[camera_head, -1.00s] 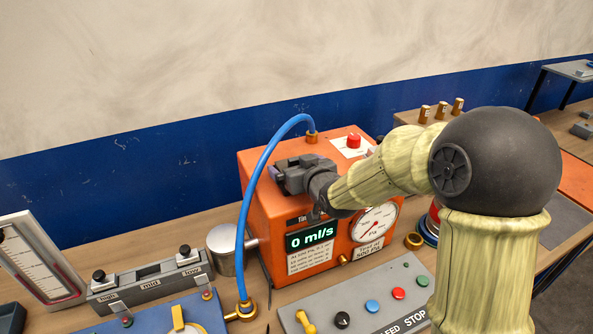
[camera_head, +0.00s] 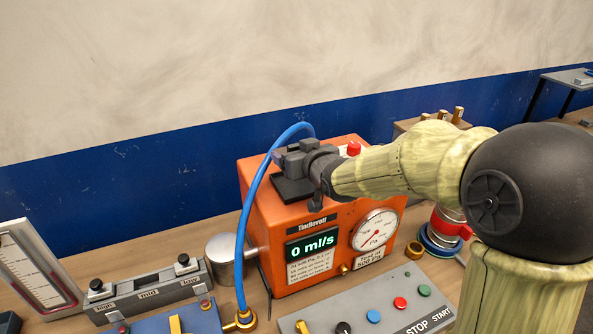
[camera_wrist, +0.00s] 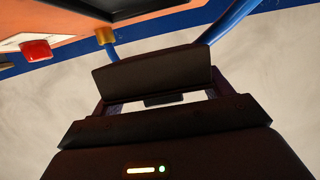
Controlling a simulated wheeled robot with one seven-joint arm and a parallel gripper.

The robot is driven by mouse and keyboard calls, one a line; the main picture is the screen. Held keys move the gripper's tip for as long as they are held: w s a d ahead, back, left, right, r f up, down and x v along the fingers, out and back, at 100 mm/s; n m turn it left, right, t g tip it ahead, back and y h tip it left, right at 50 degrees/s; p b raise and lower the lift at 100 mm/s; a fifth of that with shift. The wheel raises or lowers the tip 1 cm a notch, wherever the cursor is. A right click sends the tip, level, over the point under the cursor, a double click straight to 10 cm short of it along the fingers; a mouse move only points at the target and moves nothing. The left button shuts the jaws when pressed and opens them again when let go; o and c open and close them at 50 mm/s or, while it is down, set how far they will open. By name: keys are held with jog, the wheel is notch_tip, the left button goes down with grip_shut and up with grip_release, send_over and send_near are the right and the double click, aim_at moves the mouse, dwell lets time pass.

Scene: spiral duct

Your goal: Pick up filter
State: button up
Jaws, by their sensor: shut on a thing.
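My gripper (camera_head: 296,158) is dark grey and hangs just above the top of the orange machine (camera_head: 262,212). It is shut on a dark piece, which I take to be the filter; against the dark fingers its outline is hard to tell. In the wrist view, a dark flat-faced piece (camera_wrist: 150,68) shows at the fingers. A dark square patch (camera_head: 293,190) lies on the machine's top below the gripper; I cannot tell whether it is a pad or an opening.
A blue hose (camera_head: 243,225) arches close to the gripper's left. A red button (camera_head: 354,148) stands on the machine's top at right. A silver cylinder (camera_head: 232,257) is beside the machine. A grey control panel (camera_head: 385,309) lies in front.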

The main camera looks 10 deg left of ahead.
aim_at(297, 144)
notch_tip(297, 144, up, 4)
jog(key=shift+r, duration=0.1)
dwell(1.1)
